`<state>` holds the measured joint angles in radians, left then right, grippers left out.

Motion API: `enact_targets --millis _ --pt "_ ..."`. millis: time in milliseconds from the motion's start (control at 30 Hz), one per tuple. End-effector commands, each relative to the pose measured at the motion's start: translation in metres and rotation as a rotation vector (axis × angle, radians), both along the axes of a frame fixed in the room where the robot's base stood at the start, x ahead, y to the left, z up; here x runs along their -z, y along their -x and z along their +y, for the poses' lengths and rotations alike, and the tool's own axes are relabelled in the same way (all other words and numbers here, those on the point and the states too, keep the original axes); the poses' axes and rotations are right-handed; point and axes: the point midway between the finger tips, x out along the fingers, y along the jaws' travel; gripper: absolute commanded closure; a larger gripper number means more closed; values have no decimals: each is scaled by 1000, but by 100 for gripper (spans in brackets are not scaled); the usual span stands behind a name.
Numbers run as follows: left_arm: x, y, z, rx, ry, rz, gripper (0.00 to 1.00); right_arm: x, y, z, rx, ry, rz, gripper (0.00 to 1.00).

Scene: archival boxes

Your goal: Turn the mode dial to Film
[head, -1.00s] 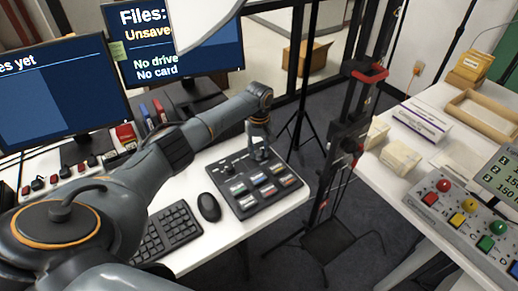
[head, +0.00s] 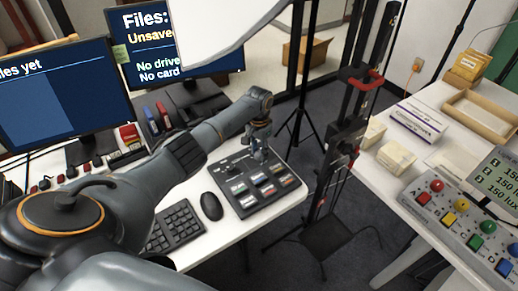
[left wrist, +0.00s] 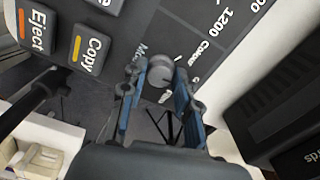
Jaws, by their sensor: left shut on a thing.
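The mode dial (left wrist: 160,74) is a small round grey knob with a pointer line on a dark control panel (head: 247,208). In the left wrist view it sits between the two fingers of my left gripper (left wrist: 158,78), which is shut on it. My right gripper is not in view.
The panel has several coloured-label buttons, including Copy (left wrist: 90,50) and Eject (left wrist: 38,30). A mouse (head: 211,206) and keyboard (head: 176,228) lie left of it. Two monitors stand behind. A black stand (head: 345,140) rises right of the desk. A second table holds a button console (head: 455,215).

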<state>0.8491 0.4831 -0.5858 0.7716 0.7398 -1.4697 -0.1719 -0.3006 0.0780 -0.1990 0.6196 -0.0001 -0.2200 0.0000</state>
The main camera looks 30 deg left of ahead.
Motion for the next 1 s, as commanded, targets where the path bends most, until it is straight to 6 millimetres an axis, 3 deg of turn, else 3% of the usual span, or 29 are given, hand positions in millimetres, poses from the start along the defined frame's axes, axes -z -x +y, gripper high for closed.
enact_targets --millis 1000 --pt "1 0 -1 931 2 -1 100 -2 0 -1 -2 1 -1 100"
